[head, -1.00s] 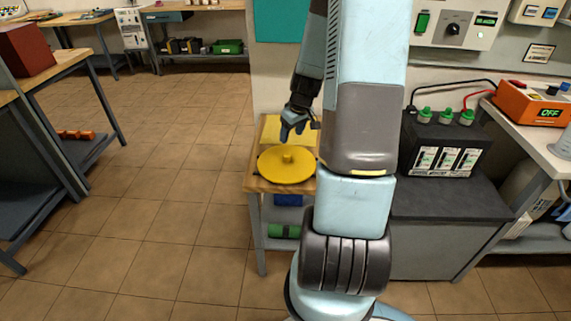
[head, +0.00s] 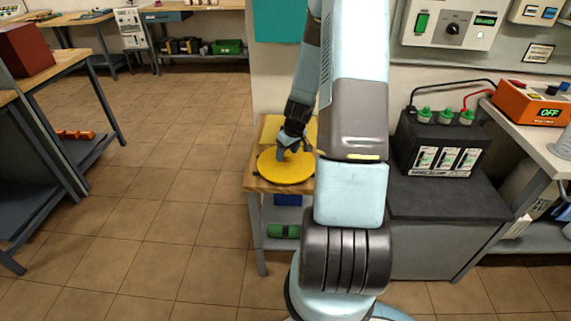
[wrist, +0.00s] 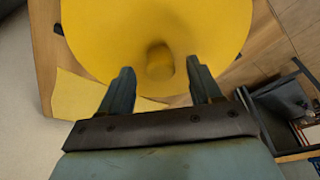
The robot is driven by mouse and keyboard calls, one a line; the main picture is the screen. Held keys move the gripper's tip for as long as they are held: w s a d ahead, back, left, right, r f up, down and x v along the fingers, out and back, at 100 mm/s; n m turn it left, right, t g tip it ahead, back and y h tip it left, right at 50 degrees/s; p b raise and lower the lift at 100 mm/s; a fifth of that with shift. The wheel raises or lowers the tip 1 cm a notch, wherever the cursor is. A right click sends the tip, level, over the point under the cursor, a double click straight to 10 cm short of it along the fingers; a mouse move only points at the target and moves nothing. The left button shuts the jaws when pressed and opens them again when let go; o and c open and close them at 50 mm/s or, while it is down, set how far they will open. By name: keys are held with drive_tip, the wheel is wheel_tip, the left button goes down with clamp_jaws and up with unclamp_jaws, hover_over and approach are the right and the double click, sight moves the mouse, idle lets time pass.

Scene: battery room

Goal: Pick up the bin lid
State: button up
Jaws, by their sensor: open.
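The bin lid (head: 285,171) is a round yellow disc with a short knob in its middle. It lies on a small wooden-topped table (head: 255,184). In the wrist view the lid (wrist: 110,30) fills the top of the picture, and its knob (wrist: 160,62) stands ahead of and between my fingertips. My gripper (head: 287,152) is just above the lid at the knob, which it mostly hides in the head view. In the wrist view my gripper (wrist: 161,72) is open, with a finger on each side and a gap to the knob.
A yellow sheet or panel (wrist: 80,98) lies beside the lid on the table. A black battery (head: 443,145) with green caps stands on a dark cabinet to the right. A green roll (head: 283,231) is on the shelf below. Open tiled floor lies to the left.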

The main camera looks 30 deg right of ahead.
drive_tip(key=shift+x, duration=1)
drive_tip(key=c, duration=1.2)
